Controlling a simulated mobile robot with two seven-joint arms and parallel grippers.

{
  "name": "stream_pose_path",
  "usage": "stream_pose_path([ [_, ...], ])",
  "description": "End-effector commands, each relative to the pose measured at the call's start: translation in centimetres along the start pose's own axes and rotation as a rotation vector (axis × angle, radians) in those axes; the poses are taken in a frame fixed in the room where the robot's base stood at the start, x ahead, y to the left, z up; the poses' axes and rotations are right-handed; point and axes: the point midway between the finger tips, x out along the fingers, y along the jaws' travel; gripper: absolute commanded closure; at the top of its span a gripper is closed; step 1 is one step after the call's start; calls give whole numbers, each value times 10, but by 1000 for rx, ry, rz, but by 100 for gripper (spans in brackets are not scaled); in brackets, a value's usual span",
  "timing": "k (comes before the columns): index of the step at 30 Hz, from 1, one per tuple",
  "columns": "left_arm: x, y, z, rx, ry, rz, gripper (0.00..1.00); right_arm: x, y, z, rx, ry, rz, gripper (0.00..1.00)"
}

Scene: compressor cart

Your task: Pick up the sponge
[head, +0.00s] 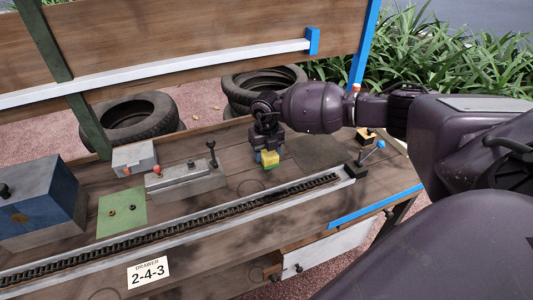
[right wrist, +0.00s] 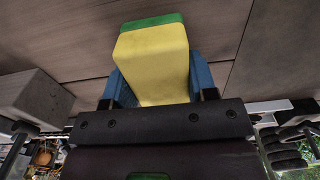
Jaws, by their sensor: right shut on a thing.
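The sponge (head: 270,158) is a small yellow block with a green layer. In the head view it is at the tips of my right gripper (head: 267,155), near the wooden tabletop behind the chain track. In the right wrist view the sponge (right wrist: 155,62) is between the blue fingers of my right gripper (right wrist: 155,85), with its green layer at the far end. The right gripper is shut on it. I cannot tell whether the sponge touches the tabletop. My left gripper is not in view.
A grey lever box (head: 185,180) stands left of the right gripper. A green plate (head: 122,212) and a blue box (head: 40,200) are farther left. A chain track (head: 200,222) runs along the front.

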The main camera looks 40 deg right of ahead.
Motion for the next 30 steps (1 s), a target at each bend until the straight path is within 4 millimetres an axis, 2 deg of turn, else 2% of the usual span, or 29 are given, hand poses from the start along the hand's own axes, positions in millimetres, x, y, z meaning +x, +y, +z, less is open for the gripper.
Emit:
stream_pose_path([
  [4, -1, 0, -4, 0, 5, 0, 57, -12, 0, 1, 0, -3, 1, 70],
  [7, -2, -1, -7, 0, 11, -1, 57, -29, 0, 1, 0, -5, 1, 70],
  [14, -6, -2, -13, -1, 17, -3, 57, -86, 0, 1, 0, -8, 1, 70],
  [21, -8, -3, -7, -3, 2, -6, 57, -145, 0, 1, 0, -6, 0, 70],
  [27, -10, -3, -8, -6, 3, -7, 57, -180, 0, 0, 0, -4, 0, 70],
  [30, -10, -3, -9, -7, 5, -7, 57, -190, 0, 0, 1, -2, 0, 70],
])
